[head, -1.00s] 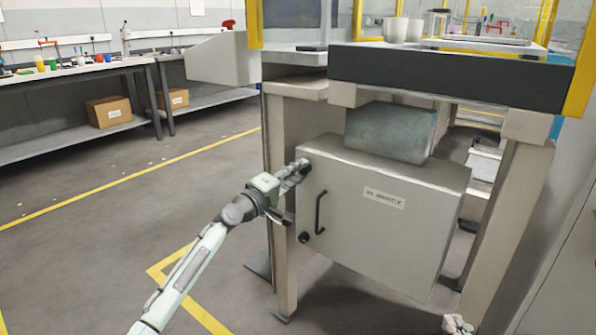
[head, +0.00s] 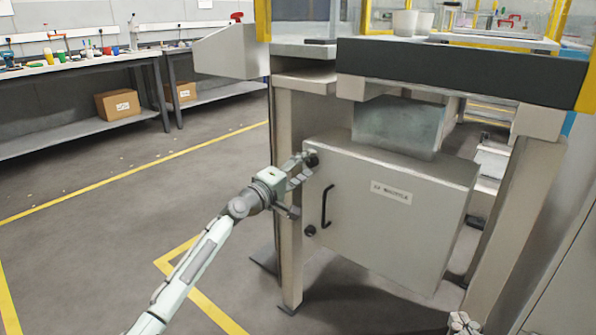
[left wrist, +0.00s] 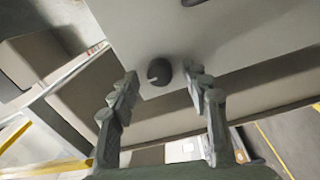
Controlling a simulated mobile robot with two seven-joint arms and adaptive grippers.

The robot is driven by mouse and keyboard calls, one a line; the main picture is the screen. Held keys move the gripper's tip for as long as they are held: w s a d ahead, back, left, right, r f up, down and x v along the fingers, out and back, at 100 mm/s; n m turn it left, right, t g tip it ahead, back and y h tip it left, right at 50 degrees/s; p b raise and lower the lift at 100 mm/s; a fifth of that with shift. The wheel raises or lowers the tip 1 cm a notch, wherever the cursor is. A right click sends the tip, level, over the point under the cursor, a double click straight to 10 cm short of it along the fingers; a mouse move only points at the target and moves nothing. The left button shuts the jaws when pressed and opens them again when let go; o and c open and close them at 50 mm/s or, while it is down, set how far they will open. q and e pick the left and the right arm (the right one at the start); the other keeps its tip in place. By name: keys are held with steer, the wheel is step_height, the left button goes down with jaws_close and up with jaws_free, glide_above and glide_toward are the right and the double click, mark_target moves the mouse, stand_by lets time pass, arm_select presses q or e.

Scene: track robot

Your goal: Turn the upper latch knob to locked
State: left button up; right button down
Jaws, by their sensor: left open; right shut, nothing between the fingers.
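The grey cabinet (head: 390,225) has a black upper latch knob (head: 313,160) near its top left corner. My left gripper (head: 305,169) is open at this knob. In the left wrist view the dark round knob (left wrist: 159,71) shows between the two fingertips of my left gripper (left wrist: 160,82), with a visible gap on each side. A pale mark shows on its face; its exact setting is hard to read. A lower knob (head: 310,231) sits below, beside the black bar handle (head: 327,206). Part of my right gripper (head: 462,323) shows at the bottom edge, shut and empty.
The cabinet hangs under a bench with a dark front edge (head: 460,72), between metal legs (head: 289,200). White cups (head: 405,22) stand on top. A side workbench (head: 70,72) with cardboard boxes (head: 117,104) is at the left. The floor between is clear.

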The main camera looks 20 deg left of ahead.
arm_select(q)
steer(key=v, duration=1.1)
steer(key=shift+s, duration=0.4)
steer(key=shift+a+f, duration=0.1)
steer(key=shift+a, duration=0.05)
